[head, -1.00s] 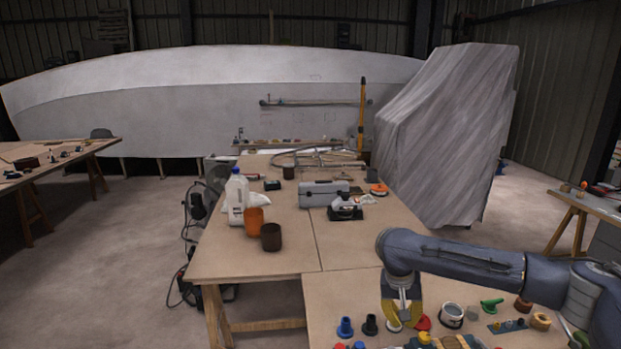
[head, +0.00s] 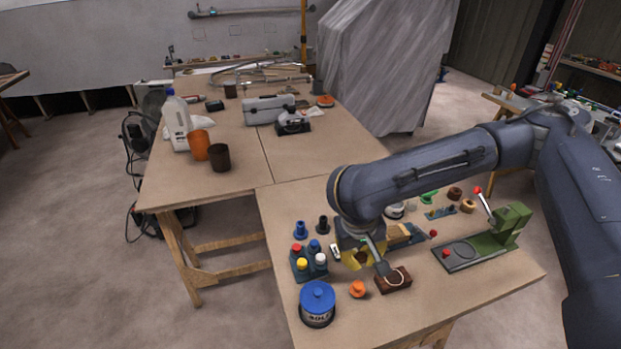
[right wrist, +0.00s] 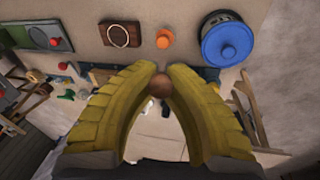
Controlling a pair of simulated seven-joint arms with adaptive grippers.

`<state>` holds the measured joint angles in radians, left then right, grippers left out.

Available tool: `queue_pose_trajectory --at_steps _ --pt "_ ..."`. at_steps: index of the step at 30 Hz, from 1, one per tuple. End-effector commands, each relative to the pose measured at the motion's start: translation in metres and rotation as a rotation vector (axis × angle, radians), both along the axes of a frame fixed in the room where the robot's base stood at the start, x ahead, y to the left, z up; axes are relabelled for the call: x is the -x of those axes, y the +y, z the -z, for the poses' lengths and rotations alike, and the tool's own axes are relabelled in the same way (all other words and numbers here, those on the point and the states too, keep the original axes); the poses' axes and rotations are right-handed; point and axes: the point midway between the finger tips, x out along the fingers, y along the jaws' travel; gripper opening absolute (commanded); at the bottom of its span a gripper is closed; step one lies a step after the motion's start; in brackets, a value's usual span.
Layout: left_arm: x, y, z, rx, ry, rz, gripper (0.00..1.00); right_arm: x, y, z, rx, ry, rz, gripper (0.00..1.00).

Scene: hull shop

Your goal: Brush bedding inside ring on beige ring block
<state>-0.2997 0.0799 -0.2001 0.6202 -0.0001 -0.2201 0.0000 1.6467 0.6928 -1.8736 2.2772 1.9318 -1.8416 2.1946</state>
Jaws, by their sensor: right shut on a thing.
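The ring block is a dark brown block (head: 381,286) with a thin beige ring (head: 397,278) on its top, near the front of the near table. The block also shows at the top of the right wrist view (right wrist: 110,41). My right gripper (head: 362,258), with yellow fingers, is over the table just left of and behind the block in the head view. In the right wrist view its fingers (right wrist: 162,80) are closed around a small brownish rounded thing (right wrist: 160,86). The fingers hide most of it, so I cannot tell whether it is the brush. My left gripper is not in view.
An orange knob (head: 357,289) and a blue-lidded tin (head: 317,303) stand left of the block. A green press-like fixture (head: 490,240) stands right. The front right table corner is bare.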

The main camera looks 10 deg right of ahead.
Motion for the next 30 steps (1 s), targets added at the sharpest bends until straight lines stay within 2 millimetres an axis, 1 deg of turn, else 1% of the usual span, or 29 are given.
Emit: queue_pose_trajectory --at_steps 4,6,8,11,14,17,18,21,24,27,30 --pt "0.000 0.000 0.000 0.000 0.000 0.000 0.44 0.006 -0.001 0.009 0.004 0.006 0.006 0.00" --pt "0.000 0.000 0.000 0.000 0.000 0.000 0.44 0.005 -0.001 0.014 0.007 0.007 0.028 0.00" --pt "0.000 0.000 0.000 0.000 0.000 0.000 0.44 -0.002 -0.002 0.018 0.009 0.011 0.070 0.00" --pt "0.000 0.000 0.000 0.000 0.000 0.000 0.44 -0.024 -0.010 0.020 0.012 0.013 0.137 0.00" --pt "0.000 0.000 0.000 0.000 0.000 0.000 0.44 -0.052 -0.028 0.021 0.015 0.018 0.186 0.00" --pt "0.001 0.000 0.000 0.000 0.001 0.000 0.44 -0.081 -0.054 0.018 0.017 0.022 0.212 0.00" --pt "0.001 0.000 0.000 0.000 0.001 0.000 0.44 -0.091 -0.066 0.017 0.019 0.024 0.218 0.00" --pt "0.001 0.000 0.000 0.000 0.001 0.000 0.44 -0.113 -0.095 0.012 0.023 0.027 0.217 0.00" --pt "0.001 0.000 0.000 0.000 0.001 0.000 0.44 -0.130 -0.121 0.004 0.025 0.029 0.200 0.00" --pt "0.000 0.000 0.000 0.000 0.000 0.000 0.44 -0.143 -0.141 -0.005 0.028 0.031 0.172 0.00" --pt "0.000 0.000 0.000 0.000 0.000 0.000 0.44 -0.149 -0.153 -0.010 0.032 0.034 0.124 0.00"
